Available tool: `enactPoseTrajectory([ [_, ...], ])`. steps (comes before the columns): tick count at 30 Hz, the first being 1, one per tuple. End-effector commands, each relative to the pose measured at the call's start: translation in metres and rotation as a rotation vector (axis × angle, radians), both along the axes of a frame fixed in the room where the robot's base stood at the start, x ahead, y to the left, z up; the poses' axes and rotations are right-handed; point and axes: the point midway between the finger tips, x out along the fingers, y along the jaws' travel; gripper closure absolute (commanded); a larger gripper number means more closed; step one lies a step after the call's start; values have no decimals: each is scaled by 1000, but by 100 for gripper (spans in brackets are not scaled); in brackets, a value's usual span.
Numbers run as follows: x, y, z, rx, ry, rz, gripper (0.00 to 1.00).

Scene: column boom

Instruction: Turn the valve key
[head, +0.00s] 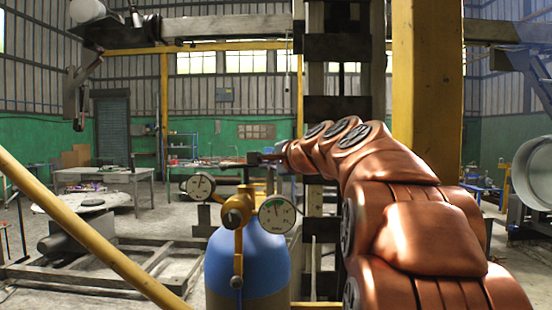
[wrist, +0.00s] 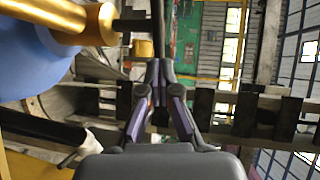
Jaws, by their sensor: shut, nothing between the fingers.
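A blue gas cylinder (head: 247,266) with a brass valve (head: 238,208) stands upright in the lower middle of the head view. In the wrist view the brass valve body (wrist: 60,18) is at the upper left. A short black stem (wrist: 132,26) sticks out of it toward a thin dark upright bar (wrist: 158,25), which looks like the valve key. My gripper (wrist: 158,68) is shut and empty, its fingertips just below the bar's visible lower end. I cannot tell whether they touch. In the head view my gripper (head: 264,158) is small, beyond the valve.
Two round gauges, left (head: 200,186) and right (head: 277,215), flank the valve. A yellow sloping rail (head: 90,235) crosses the left foreground. A yellow column (head: 426,80) stands behind my arm. A work table (head: 105,174) is farther back at left.

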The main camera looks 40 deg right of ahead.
Motion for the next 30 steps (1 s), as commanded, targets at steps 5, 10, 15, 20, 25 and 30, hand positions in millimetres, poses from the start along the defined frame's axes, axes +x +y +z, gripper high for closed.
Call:
enactPoseTrajectory([
  [5, 6, 0, -1, 1, 1, 2, 100],
  [10, 6, 0, -2, 1, 1, 2, 100],
  [15, 6, 0, -1, 1, 1, 4, 100],
  [20, 7, -1, -2, 2, 1, 24, 100],
  [25, 8, -1, -2, 2, 2, 57, 100],
  [30, 9, -2, -2, 1, 2, 76, 100],
])
